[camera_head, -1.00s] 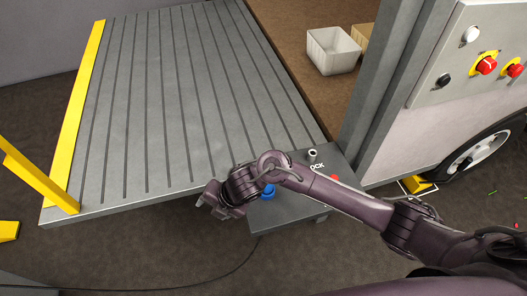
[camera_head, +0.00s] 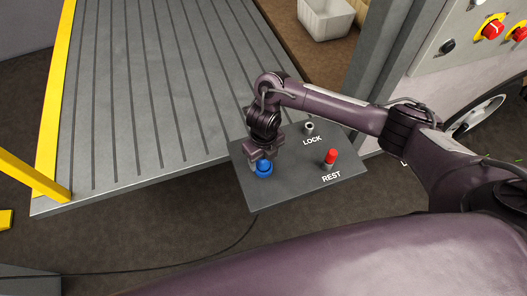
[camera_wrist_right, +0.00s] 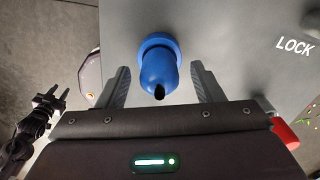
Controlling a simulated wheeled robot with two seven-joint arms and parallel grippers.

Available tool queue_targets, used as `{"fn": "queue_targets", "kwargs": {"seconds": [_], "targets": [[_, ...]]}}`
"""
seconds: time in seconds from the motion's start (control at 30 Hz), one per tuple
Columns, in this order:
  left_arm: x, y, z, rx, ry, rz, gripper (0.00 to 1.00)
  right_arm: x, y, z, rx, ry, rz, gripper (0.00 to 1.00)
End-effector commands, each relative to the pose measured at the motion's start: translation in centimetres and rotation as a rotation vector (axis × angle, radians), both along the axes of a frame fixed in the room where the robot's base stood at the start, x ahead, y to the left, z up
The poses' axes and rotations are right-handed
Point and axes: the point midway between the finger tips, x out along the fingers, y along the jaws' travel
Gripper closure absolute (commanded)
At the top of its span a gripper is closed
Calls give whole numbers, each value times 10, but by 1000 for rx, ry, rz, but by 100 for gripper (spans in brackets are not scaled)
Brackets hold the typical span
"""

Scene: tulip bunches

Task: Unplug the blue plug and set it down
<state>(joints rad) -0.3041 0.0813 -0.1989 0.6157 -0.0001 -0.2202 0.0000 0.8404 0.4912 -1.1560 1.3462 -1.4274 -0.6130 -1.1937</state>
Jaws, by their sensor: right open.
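The blue plug (camera_head: 264,169) stands on the left part of a dark grey panel (camera_head: 285,195). In the right wrist view the blue plug (camera_wrist_right: 158,65) has a round collar and a dark tip end facing the camera. My right gripper (camera_head: 260,160) is over the plug. In the right wrist view its two fingers (camera_wrist_right: 160,85) are apart, one on each side of the plug, with gaps between. My left gripper is not in the head view; a dark gripper shape shows at the left of the right wrist view, too unclear to judge.
The panel also bears a metal post by LOCK (camera_head: 309,128) and a red-topped post by REST (camera_head: 330,157). A grooved ramp (camera_head: 150,100) with yellow edges lies behind and left. A white bin (camera_head: 325,18) stands at the back. A black cable (camera_head: 225,252) runs along the floor.

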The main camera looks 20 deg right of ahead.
Motion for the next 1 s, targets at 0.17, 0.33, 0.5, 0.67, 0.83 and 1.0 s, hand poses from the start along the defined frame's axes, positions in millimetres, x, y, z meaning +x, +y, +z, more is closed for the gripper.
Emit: {"fn": "queue_targets", "kwargs": {"seconds": [0.17,0.33,0.5,0.67,0.83,1.0], "targets": [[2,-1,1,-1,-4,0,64,0,0,-11,1,-2,0,39],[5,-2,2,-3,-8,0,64,1,0,-12,0,-2,1,39],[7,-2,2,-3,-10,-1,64,0,0,-12,1,-2,0,47],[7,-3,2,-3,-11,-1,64,0,0,-12,1,-3,0,68],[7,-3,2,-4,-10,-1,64,0,0,-12,1,-3,0,66],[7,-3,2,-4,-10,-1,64,1,0,-12,1,-3,0,89]]}}
